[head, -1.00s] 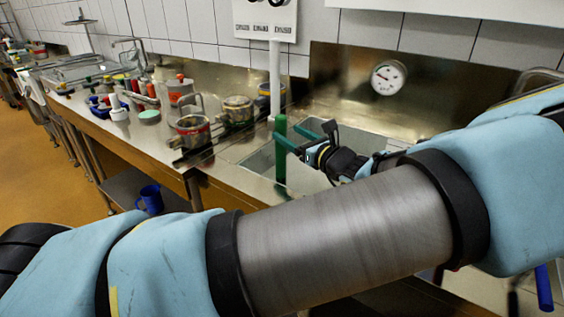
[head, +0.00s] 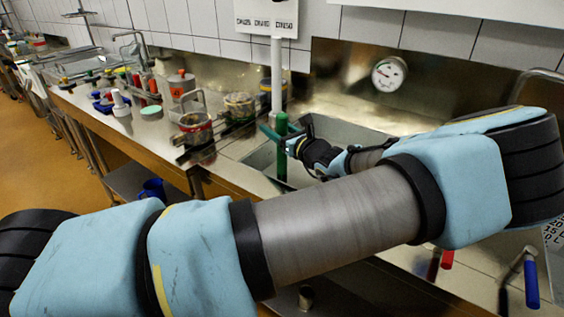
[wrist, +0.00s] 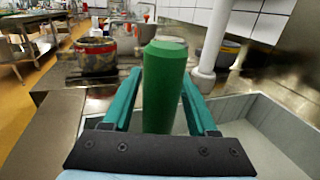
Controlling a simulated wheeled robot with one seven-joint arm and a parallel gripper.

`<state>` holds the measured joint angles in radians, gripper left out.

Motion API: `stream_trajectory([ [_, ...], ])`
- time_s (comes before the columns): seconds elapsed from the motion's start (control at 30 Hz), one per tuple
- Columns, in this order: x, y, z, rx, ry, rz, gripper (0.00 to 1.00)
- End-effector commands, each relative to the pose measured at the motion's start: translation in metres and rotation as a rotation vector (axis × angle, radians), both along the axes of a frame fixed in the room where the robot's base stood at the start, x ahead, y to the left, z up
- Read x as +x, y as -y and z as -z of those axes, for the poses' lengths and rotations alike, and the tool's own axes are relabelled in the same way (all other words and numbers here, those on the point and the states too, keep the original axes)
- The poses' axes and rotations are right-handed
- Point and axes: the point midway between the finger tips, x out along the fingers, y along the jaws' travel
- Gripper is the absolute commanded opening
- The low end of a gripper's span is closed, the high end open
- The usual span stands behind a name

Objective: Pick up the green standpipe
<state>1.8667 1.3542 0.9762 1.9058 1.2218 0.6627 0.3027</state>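The green standpipe (head: 282,150) stands upright in the sink basin in the head view, its lower end near the basin's left side. In the wrist view the standpipe (wrist: 164,90) rises in the middle, with a paler top. My gripper (head: 276,130) is at its upper part. The green fingers of my gripper (wrist: 162,76) lie one on each side of the standpipe. They are apart, with a narrow gap showing at the left finger, so the gripper looks open around it. The standpipe's foot is hidden behind the gripper mount in the wrist view.
A white vertical pipe (head: 276,75) stands close behind the standpipe. Pots with lids (head: 196,128) and small coloured items are on the steel counter to the left. A gauge (head: 389,74) is on the back panel. The sink (head: 262,158) has free room to the right.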

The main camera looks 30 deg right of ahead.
Motion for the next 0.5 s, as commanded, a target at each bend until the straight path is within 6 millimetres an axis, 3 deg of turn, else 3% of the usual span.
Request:
stream_trajectory([
  [0.07, -0.0001, 0.0, -0.0001, 0.0, 0.0, 0.0, 0.48],
  [0.5, -0.0002, 0.0, -0.0002, 0.0, 0.0, 0.0, 0.0],
])
